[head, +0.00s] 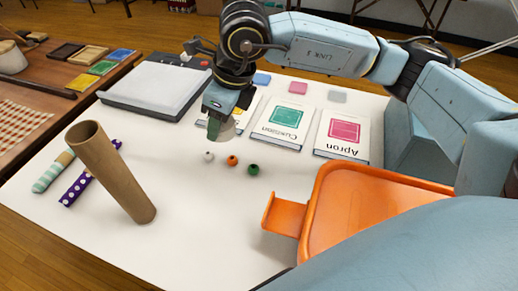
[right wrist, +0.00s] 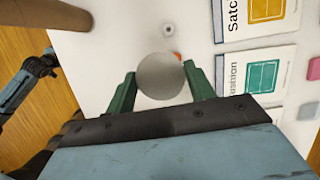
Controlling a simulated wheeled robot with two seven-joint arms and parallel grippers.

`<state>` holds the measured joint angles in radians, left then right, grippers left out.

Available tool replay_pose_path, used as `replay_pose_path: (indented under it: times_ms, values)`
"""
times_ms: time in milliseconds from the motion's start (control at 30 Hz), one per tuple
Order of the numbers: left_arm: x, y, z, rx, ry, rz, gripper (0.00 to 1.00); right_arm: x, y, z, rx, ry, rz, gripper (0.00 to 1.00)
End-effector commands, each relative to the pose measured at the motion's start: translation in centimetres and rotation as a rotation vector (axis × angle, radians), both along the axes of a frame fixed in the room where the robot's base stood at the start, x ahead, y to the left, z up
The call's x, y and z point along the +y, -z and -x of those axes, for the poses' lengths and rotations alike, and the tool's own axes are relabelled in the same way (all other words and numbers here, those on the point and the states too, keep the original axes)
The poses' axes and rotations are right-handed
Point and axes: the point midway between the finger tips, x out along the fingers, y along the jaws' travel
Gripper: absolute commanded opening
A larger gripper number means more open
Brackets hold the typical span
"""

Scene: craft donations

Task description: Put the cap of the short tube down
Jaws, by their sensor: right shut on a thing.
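My right gripper (head: 215,125) is above the white table (head: 190,255), just behind a row of beads. It is shut on a round, pale grey cap (right wrist: 160,76), which sits between the green fingers in the right wrist view. In the head view the cap (head: 228,131) is partly hidden by the gripper. A brown cardboard tube (head: 110,172) stands on the table, open at its top. Whether it is the short tube I cannot tell. My left gripper is not in the head view.
White (head: 208,156), orange (head: 232,160) and green (head: 253,169) beads lie in front of the right gripper. Books (head: 343,133) lie to the right, an orange tray (head: 375,190) nearer. Wrapped rolls (head: 88,180) lie left. Table is clear between the tube and the tray.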

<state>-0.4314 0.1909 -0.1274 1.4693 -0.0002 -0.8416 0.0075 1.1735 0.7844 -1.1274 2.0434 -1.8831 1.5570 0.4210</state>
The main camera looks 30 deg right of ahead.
Motion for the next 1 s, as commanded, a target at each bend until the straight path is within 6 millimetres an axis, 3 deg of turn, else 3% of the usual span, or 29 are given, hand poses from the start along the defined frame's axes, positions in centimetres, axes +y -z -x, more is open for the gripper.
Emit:
replay_pose_path:
  times_ms: [400, 600, 833, 1000]
  values:
    - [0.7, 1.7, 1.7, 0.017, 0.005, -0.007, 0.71, -4.1, 1.0, 0.0, 0.003, 0.974, 0.000, 0.33]
    - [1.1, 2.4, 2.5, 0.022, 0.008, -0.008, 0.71, -6.1, 1.1, 0.1, 0.002, 1.380, -0.001, 0.33]
    - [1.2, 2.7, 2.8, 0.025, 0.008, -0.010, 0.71, -7.1, 1.6, 0.2, 0.002, 1.593, -0.002, 0.33]
    - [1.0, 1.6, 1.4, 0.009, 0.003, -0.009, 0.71, -7.2, 4.7, 0.3, 0.004, 1.609, 0.001, 0.33]
